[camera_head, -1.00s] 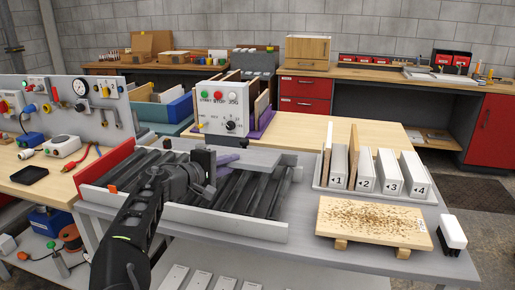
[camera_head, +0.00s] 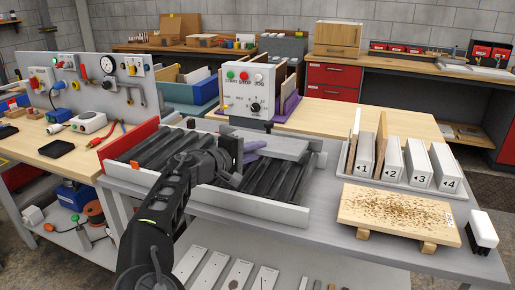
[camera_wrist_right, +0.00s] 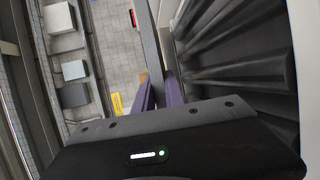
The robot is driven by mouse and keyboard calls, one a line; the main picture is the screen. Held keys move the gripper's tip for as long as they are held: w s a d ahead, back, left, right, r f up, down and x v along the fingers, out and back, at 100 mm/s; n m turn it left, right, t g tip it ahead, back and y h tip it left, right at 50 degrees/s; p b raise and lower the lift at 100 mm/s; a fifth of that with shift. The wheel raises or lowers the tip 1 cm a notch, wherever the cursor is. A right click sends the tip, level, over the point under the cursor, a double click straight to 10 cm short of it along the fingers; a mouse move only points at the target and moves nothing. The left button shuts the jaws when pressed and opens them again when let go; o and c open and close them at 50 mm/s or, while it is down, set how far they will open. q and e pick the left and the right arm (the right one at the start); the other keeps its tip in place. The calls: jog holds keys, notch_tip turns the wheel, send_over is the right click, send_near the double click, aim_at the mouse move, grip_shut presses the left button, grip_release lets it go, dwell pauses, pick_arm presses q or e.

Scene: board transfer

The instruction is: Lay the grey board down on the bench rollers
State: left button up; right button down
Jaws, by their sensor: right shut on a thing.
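The grey board (camera_head: 277,146) shows in the head view as a flat pale slab over the back right part of the black rollers (camera_head: 270,184). My right gripper (camera_head: 254,148) is shut on the board's left end. In the right wrist view its purple fingers (camera_wrist_right: 161,92) close on both sides of the grey board (camera_wrist_right: 146,38), seen edge-on, with the dark rollers (camera_wrist_right: 230,50) to the right. The board looks close above the rollers; I cannot tell whether it touches them. My right arm hides part of the rollers. My left gripper is not in view.
A white rail (camera_head: 254,203) runs along the rollers' front and a red panel (camera_head: 128,142) stands at their left. A control box (camera_head: 250,92) stands behind. Numbered white blocks (camera_head: 417,165) and a speckled wooden board (camera_head: 398,213) occupy the bench's right side.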

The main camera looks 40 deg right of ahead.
aim_at(258, 174)
jog(key=shift+f+b, duration=1.4)
jog(key=shift+f, duration=0.8)
jog(key=c, duration=1.3)
grip_release()
jog(key=shift+f, duration=0.1)
